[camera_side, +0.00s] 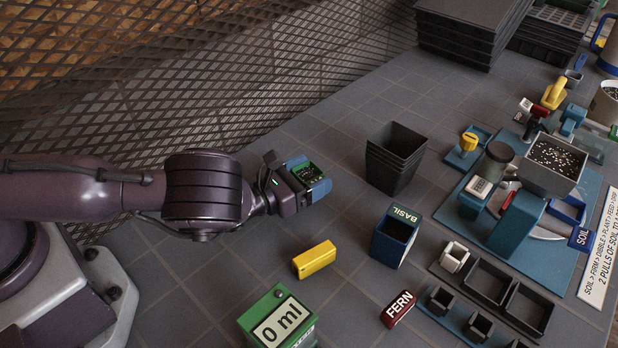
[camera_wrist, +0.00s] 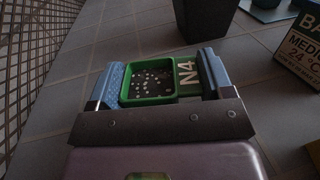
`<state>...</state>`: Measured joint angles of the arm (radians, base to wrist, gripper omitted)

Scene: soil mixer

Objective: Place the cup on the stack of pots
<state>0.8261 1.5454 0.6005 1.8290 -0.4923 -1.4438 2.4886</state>
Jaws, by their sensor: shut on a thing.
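In the side view, my gripper (camera_side: 306,176) holds the cup left of the stack, and the cup's green rim and dark soil show between the fingers. The stack of pots (camera_side: 394,165) is several black square pots nested upright on the tiled surface. Its lower part shows at the top of the wrist view (camera_wrist: 204,16), ahead of the cup and apart from it.
A soil hopper (camera_side: 550,180) stands right. Tiles between gripper and stack are clear.

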